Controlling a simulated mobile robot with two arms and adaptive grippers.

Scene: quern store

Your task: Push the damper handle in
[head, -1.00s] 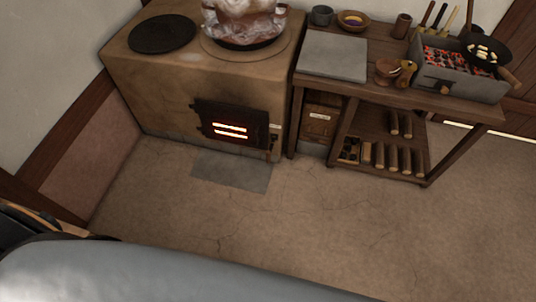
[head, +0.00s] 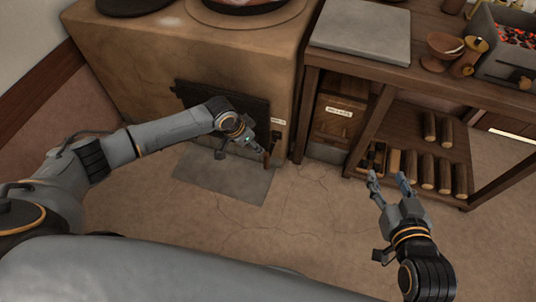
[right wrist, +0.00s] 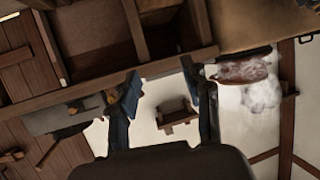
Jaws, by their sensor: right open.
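The damper handle (head: 267,160) is a small dark piece on the stove's front, right of the firebox door and under a small white label. My left gripper (head: 254,147) is right beside it, in front of the door's lower right. Whether it touches the handle I cannot tell, and its fingers are too small and overlapped to read. My right gripper (head: 388,181) is open and empty, in front of the work table's lower shelf. Its spread fingers also show in the right wrist view (right wrist: 160,90), with nothing between them.
The clay stove (head: 180,55) has a dark firebox door (head: 215,95), partly hidden by my left arm. A grey floor plate (head: 225,178) lies below. The wooden table (head: 440,97) holds a grey slab (head: 360,32); several logs (head: 445,175) lie on its shelf. The floor in front is clear.

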